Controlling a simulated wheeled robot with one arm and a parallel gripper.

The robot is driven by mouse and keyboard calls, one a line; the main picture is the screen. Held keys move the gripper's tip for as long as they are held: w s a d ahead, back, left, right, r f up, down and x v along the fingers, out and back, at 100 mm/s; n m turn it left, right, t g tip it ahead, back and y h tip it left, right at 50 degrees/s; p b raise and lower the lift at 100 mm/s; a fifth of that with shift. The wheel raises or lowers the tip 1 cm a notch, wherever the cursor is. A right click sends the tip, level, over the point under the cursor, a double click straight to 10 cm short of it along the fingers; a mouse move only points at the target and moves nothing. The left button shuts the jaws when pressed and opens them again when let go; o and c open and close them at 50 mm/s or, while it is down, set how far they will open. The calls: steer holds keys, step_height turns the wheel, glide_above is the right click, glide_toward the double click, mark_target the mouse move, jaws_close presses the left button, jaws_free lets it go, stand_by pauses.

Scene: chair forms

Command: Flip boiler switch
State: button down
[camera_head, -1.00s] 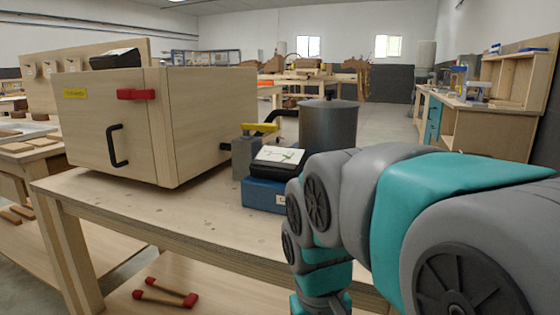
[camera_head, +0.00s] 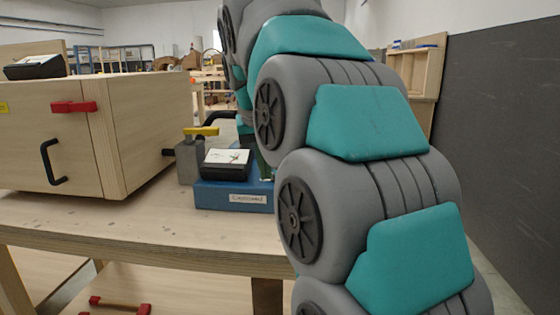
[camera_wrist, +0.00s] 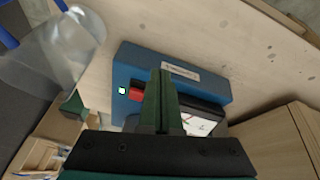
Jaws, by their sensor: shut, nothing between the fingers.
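A blue box (camera_head: 234,196) with a small white label stands on the wooden workbench in the head view. It also shows in the wrist view (camera_wrist: 130,70), where a red switch (camera_wrist: 136,93) sits on its face beside a small lit green mark (camera_wrist: 122,90). Which way the switch is tilted is too small to tell. My gripper (camera_wrist: 165,73) is shut and empty, its dark green fingers together over the box, right beside the red switch. I cannot tell whether they touch it. In the head view my arm hides most of the gripper and the box's right end.
A black device with a white display (camera_head: 227,163) sits on the blue box. A grey block with a yellow handle (camera_head: 190,158) and a wooden cabinet (camera_head: 150,120) stand to the left. A clear cylinder (camera_wrist: 55,50) shows at the wrist view's upper left. The bench's front left is bare.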

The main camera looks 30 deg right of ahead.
steer(key=w+d+r+m+t+h, duration=0.1)
steer(key=w+d+r+m+t, duration=0.1)
steer(key=r, duration=0.7)
steer(key=w+d+m, duration=0.1)
steer(key=w+d, duration=0.1)
steer(key=d, duration=0.1)
steer(key=shift+w+d+r, duration=0.2)
steer(key=shift+w+r, duration=0.1)
steer(key=shift+r, duration=0.1)
steer(key=shift+f, duration=0.1)
